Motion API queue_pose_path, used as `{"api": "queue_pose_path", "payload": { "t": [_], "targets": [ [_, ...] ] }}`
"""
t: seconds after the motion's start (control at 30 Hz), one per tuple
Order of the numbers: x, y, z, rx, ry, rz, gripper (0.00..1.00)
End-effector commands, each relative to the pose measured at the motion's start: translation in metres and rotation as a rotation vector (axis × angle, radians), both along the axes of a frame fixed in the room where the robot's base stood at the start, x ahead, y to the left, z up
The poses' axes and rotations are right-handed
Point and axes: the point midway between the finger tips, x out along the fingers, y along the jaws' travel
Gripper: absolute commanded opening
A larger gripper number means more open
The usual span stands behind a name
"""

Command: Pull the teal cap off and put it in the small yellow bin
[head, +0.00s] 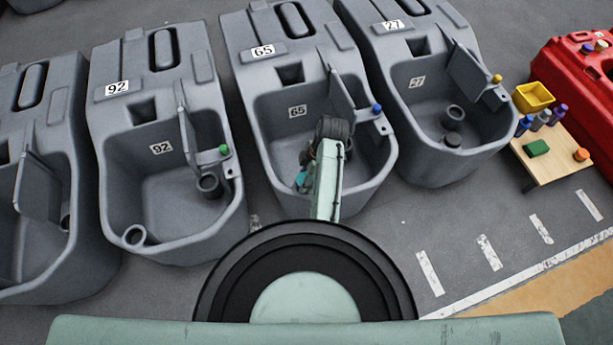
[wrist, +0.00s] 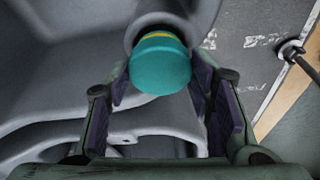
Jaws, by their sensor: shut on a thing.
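The teal cap (head: 301,179) shows in the head view inside the basin of the tank marked 65 (head: 262,87), partly hidden by my arm. In the wrist view the teal cap (wrist: 160,70) is round, with a yellow band behind it, against the end of a grey tube (wrist: 150,22). I cannot tell how far it sits on the tube. My gripper (wrist: 161,78) is shut on the cap, one finger on each side. In the head view my gripper (head: 303,175) is mostly hidden. The small yellow bin (head: 533,98) stands at the right, at the back of a wooden table.
The wooden table (head: 556,164) also holds several bottles (head: 541,120), a green block (head: 537,148) and an orange item (head: 581,155). Tanks marked 92 (head: 150,60) and 27 (head: 385,40) flank this one. A red machine (head: 575,75) stands far right. Floor in front is clear.

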Motion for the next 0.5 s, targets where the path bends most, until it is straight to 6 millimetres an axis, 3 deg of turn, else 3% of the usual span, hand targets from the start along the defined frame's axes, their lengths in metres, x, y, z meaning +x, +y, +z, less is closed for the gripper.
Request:
{"api": "queue_pose_path", "payload": {
  "t": [0.5],
  "targets": [
    [0.000, 0.000, 0.046, 0.000, -0.001, 0.000, 0.15]
  ]
}}
